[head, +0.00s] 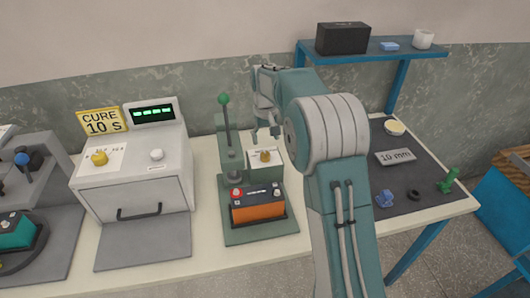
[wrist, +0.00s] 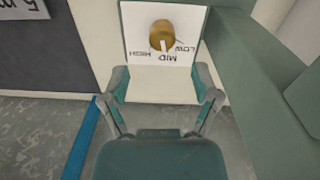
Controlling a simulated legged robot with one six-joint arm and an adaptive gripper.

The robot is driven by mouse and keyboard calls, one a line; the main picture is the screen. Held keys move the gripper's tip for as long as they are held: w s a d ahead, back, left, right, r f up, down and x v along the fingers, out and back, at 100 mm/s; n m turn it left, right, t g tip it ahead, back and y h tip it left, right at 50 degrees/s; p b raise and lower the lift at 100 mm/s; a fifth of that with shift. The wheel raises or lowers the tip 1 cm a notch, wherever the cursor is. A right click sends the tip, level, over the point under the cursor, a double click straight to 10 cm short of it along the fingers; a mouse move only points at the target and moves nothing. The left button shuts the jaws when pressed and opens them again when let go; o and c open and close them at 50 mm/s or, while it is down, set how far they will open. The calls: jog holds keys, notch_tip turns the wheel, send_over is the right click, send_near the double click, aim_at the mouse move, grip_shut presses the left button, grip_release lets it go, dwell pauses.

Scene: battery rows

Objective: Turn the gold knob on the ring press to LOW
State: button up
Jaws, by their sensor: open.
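The ring press (head: 232,170) is a green stand with a lever topped by a green ball. Its gold knob (head: 265,156) sits on a white panel (head: 270,165) beside the post. In the wrist view the gold knob (wrist: 162,36) has a white pointer line at MID, between HIGH and LOW, with the lettering upside down. My gripper (head: 266,133) is open and empty, just above the knob in the head view. In the wrist view its fingers (wrist: 161,90) are spread below the knob, apart from it.
An orange battery (head: 258,208) sits on the press base. A white oven (head: 140,180) with another gold knob (head: 99,158) stands left. A dark mat (head: 405,178) with small parts lies right of my arm. A blue shelf (head: 425,50) hangs at the back right.

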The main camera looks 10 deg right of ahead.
aim_at(265, 153)
notch_tip(265, 153, down, 7)
jog(key=shift+a+r, duration=0.1)
jog(key=shift+a, duration=0.05)
jog(key=shift+c, duration=0.3)
grip_shut()
